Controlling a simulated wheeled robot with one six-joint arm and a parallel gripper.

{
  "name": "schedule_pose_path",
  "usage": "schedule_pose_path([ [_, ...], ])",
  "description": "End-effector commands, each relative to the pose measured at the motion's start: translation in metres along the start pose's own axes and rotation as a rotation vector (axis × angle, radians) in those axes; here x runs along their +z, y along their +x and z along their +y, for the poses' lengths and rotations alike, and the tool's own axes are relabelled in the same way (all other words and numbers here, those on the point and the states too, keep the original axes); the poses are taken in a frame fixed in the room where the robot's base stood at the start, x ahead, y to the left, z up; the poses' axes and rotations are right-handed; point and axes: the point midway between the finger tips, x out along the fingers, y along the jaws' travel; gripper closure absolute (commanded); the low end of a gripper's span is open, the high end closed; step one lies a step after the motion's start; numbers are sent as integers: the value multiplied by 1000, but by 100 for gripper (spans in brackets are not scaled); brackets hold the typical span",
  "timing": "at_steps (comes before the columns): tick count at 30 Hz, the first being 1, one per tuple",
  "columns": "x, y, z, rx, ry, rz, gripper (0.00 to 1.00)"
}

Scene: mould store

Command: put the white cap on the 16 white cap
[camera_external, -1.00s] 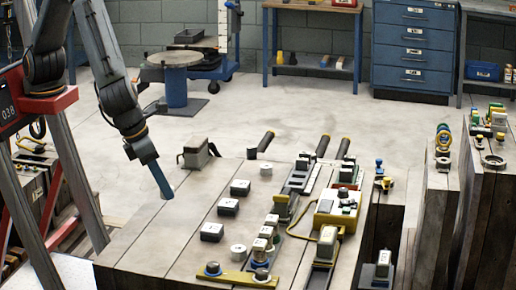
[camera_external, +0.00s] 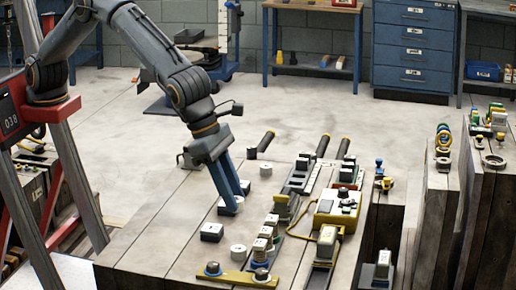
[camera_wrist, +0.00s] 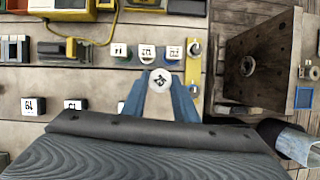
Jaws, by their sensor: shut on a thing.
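My gripper (camera_external: 232,205) is shut and hangs over the table. In the wrist view a round white cap (camera_wrist: 160,80) with a dark number, turned at an angle, sits between my gripper's fingertips (camera_wrist: 160,98). Past it stands a row of white-topped numbered pieces: one at the left (camera_wrist: 119,50), one in the middle (camera_wrist: 146,53) and one at the right (camera_wrist: 172,52). The numbers are too small to tell which is 16. In the external view the row (camera_external: 264,244) stands behind a yellow plate, right of my gripper.
Loose round white pieces lie on the table, one near (camera_external: 238,251) and one farther back (camera_external: 265,170). A black block with a white label (camera_external: 211,231) lies left of the near one. The yellow plate (camera_external: 236,279) is at the near edge. A yellow-and-white box (camera_external: 334,215) stands right.

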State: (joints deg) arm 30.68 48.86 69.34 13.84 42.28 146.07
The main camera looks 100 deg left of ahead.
Motion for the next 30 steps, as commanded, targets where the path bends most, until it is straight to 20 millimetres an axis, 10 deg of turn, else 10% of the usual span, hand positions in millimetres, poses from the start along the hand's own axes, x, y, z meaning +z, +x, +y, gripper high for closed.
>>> schedule_pose_path([
  [30, -33, 93, 0, -6, 16, -4, 94],
])
